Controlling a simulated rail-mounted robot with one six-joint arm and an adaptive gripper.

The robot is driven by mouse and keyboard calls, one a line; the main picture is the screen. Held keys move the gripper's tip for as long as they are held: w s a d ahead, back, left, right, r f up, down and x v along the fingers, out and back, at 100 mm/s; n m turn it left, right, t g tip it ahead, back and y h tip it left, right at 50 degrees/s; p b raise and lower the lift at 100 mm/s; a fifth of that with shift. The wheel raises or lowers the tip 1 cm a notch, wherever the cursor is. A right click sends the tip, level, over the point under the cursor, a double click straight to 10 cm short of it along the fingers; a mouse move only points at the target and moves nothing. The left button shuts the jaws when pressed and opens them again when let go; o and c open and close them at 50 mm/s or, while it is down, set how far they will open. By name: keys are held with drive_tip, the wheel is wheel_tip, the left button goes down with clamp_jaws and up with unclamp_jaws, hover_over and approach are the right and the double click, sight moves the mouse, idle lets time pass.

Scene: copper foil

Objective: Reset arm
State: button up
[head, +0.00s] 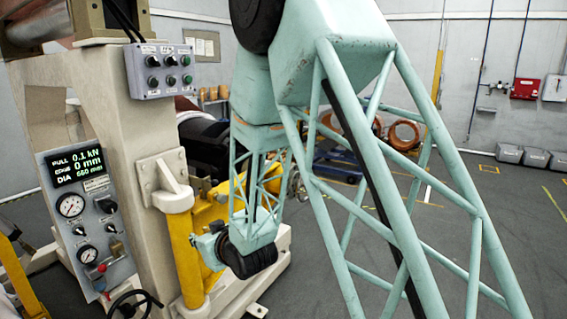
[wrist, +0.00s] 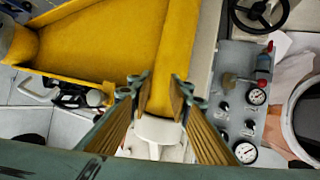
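My arm is a teal lattice that crosses the head view from the top centre and bends down beside the machine. My gripper shows in the wrist view (wrist: 160,96) with its two ribbed fingers spread apart. Beyond the gap are a yellow machine part (wrist: 110,38) and a pale rounded fitting (wrist: 157,131). In the head view the arm's end is low beside the yellow post (head: 186,260); the fingers cannot be made out clearly there.
The cream machine frame (head: 128,140) stands close on the left, with a switch box (head: 160,71), a gauge panel (head: 88,222) and a black handwheel (head: 135,304). Copper coils (head: 404,135) stand behind my arm. Grey floor on the right is clear up to grey bins (head: 535,157).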

drive_tip(key=s+d+r+m+g+h, duration=0.1)
drive_tip(key=s+d+r+h, duration=0.15)
drive_tip(key=d+r, duration=0.4)
drive_tip(key=s+d+r+m+h, duration=0.1)
drive_tip(key=s+d+r, duration=0.2)
drive_tip(key=d, duration=0.7)
drive_tip(key=s+d+r+m+g+h, duration=0.15)
drive_tip(key=d+r, duration=0.25)
drive_tip(key=d, duration=0.4)
drive_tip(key=s+d+r+m+h, duration=0.1)
drive_tip(key=s+d+r, duration=0.2)
drive_tip(key=s+d, duration=0.45)
drive_tip(key=s+d+r+m+h, duration=0.1)
drive_tip(key=s+d+r, duration=0.1)
drive_tip(key=s+d, duration=0.5)
drive_tip(key=s+d+m+g, duration=0.1)
drive_tip(key=s+d, duration=0.1)
drive_tip(key=s, duration=0.7)
drive_tip(key=s+d+r+m+g, duration=0.1)
drive_tip(key=s+d, duration=0.2)
drive_tip(key=s, duration=0.6)
drive_tip(key=s+d+m+g+h, duration=0.1)
drive_tip(key=s+d+g, duration=0.1)
drive_tip(key=s, duration=0.8)
drive_tip(key=shift+d+r, duration=0.2)
drive_tip(key=shift+r, duration=0.15)
